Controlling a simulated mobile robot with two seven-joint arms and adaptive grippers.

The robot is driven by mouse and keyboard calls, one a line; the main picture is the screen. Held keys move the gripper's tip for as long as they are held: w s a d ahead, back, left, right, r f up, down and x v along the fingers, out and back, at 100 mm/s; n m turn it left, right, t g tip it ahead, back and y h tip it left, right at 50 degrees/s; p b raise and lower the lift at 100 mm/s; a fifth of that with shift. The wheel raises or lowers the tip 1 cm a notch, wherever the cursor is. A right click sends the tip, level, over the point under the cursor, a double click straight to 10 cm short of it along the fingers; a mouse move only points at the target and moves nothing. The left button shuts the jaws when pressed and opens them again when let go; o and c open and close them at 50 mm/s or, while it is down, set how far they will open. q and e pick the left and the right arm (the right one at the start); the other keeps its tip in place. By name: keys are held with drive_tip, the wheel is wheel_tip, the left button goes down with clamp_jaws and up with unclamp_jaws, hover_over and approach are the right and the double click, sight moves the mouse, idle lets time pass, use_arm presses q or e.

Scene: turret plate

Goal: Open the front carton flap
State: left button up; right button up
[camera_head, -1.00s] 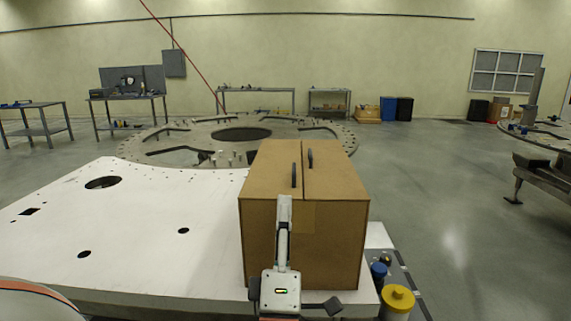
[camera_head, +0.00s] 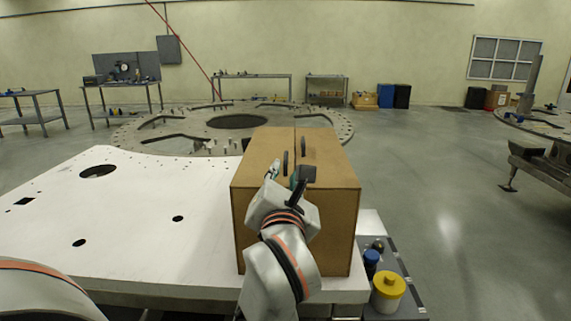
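The brown carton (camera_head: 335,215) stands on the white plate. Its top is closed, with a seam running front to back between the left flap (camera_head: 255,155) and the right flap (camera_head: 325,155). A black handle (camera_head: 285,163) stands on the left flap and another black handle (camera_head: 303,147) on the right flap.
The white plate (camera_head: 130,220) has free room left of the carton. A yellow-lidded can (camera_head: 388,287) and a blue-capped container (camera_head: 371,260) stand at the carton's right front. A round turret plate (camera_head: 180,137) lies behind. Open floor is to the right.

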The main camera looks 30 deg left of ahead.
sight(286, 163)
use_arm(q)
drive_tip(key=b, duration=0.1)
drive_tip(key=w+a+b, duration=0.1)
drive_tip(key=b, duration=0.1)
drive_tip(key=shift+w+f, duration=0.25)
drive_tip(key=shift+f, duration=0.1)
drive_tip(key=x, duration=0.8)
drive_tip(key=shift+r+p, duration=0.25)
drive_tip(key=shift+p, duration=0.05)
drive_tip(key=shift+w+a, duration=0.2)
drive_tip(key=shift+w, duration=0.2)
use_arm(e)
drive_tip(key=shift+w+a+f+y, duration=0.3)
drive_tip(key=shift+w+a+f, duration=0.1)
drive_tip(key=shift+a+f, duration=0.25)
use_arm(q)
clamp_jaws()
use_arm(e)
drive_tip(key=shift+r, duration=0.15)
